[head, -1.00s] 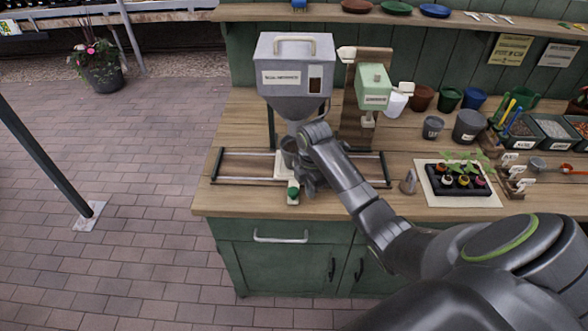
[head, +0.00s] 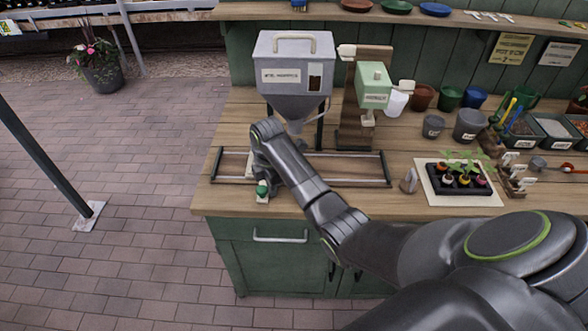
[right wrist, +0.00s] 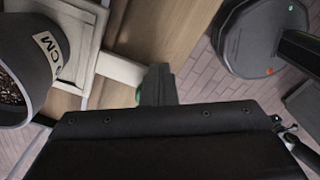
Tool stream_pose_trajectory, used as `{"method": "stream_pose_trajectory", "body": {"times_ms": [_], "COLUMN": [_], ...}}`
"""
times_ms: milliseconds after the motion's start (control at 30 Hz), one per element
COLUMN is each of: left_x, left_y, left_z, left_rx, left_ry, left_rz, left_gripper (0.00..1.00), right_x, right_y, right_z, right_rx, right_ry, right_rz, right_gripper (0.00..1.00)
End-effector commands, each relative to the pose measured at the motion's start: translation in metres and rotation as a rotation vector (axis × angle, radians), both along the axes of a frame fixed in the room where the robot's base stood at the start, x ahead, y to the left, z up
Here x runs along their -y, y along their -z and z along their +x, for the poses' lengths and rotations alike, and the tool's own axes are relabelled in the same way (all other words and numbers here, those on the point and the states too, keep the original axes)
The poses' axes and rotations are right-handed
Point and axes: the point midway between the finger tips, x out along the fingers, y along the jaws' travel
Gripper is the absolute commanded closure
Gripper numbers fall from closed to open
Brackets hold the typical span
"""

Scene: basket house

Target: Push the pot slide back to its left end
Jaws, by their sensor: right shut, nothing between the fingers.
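The pot slide is a pale carriage on a rail frame (head: 330,184) along the front of the bench. The carriage's handle ends in a green knob (head: 262,188) and stands left of the frame's middle, a little short of the left end bar (head: 217,164). My right gripper (right wrist: 157,85) is shut and empty beside the handle bar (right wrist: 122,69); whether they touch is unclear. The slide's pale plate (right wrist: 82,38) carries a grey pot (right wrist: 40,62) with dark grains inside. In the head view my right arm hides most of the carriage and pot. My left gripper is out of view.
A grey hopper (head: 296,75) stands behind the rails, with a green dispenser (head: 374,84) on a wooden post to its right. A seedling tray (head: 460,180) and pots fill the bench's right. The rails left of the carriage look clear.

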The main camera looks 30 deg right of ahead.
Motion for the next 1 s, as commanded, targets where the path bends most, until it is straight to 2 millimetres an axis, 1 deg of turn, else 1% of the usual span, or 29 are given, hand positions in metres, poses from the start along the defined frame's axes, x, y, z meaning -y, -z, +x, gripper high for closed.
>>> {"method": "stream_pose_trajectory", "body": {"times_ms": [33, 367, 667, 867, 1000], "left_x": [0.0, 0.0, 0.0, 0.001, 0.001], "left_y": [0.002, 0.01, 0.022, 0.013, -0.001], "left_z": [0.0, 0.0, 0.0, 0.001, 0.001], "left_rx": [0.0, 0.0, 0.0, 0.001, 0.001], "left_ry": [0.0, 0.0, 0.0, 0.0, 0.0], "left_rz": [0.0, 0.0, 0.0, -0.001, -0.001], "left_gripper": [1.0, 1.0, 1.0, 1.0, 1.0], "right_x": [-0.008, -0.038, -0.067, -0.063, -0.061], "right_y": [0.0, 0.0, 0.001, -0.006, -0.017], "right_z": [0.004, 0.023, 0.04, 0.038, 0.037], "right_rx": [0.001, 0.002, 0.001, 0.0, 0.0], "right_ry": [-0.004, -0.003, -0.004, -0.001, -0.001], "right_rz": [0.004, 0.003, 0.003, 0.001, 0.0], "right_gripper": [1.0, 1.0, 1.0, 1.0, 1.0]}}
